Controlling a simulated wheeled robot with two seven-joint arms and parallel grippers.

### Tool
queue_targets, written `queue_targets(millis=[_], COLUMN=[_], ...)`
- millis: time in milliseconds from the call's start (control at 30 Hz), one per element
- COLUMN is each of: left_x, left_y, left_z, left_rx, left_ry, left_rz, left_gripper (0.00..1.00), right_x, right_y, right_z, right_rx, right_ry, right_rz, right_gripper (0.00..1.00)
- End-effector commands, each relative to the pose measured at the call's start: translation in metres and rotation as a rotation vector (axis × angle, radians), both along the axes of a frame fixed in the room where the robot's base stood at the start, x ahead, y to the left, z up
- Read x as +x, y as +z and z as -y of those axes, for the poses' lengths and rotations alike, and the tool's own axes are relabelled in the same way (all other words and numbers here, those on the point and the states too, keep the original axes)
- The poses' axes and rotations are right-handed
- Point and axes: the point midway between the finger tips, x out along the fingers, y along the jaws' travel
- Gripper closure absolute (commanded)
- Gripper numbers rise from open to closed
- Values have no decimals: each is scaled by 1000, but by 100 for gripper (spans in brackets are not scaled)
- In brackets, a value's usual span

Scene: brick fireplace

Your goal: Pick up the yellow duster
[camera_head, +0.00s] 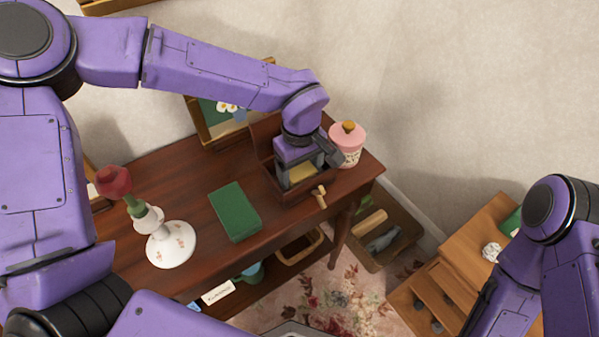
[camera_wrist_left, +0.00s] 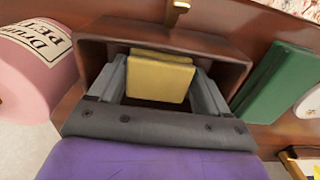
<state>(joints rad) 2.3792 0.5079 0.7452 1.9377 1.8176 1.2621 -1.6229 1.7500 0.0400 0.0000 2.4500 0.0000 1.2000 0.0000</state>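The yellow duster (camera_wrist_left: 160,77) is a folded yellow block in an open dark wooden box (camera_wrist_left: 225,68). In the head view, part of the duster (camera_head: 302,173) shows below my left gripper (camera_head: 304,172), which points down into the box (camera_head: 285,193). In the left wrist view, the grey fingers of my left gripper (camera_wrist_left: 162,88) stand apart, one on each side of the duster. A narrow gap shows at the right finger; contact on the left is unclear. My right arm shows at the right edge, but its gripper is out of view.
A pink jar (camera_head: 347,146) stands close right of the box. A green book (camera_head: 235,211) and a white stand (camera_head: 171,245) with a red flower (camera_head: 114,182) are left of it on the wooden table (camera_head: 190,187). A brass piece (camera_head: 319,196) is at the box's front.

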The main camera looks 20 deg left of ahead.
Motion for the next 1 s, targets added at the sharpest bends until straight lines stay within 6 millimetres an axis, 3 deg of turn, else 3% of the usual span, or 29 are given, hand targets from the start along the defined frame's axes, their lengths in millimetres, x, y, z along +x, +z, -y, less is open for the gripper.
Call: queue_targets(millis=[267, 467, 700, 833, 1000], left_x=[1, -2, -45, -79, -108], left_y=[6, 38, 95, 108, 123], left_z=[0, 2, 27, 46, 63], left_rx=[0, -2, -1, 0, 1], left_ry=[0, -2, -3, -4, -3], left_rz=[2, 5, 6, 3, 2], left_gripper=[51, 51, 51, 51, 51], right_x=[0, 0, 0, 0, 0], right_y=[1, 4, 4, -1, -3], right_z=[0, 0, 0, 0, 0], right_rx=[0, 0, 0, 0, 0], right_ry=[0, 0, 0, 0, 0], right_rz=[0, 0, 0, 0, 0], right_gripper=[100, 100, 100, 100, 100])
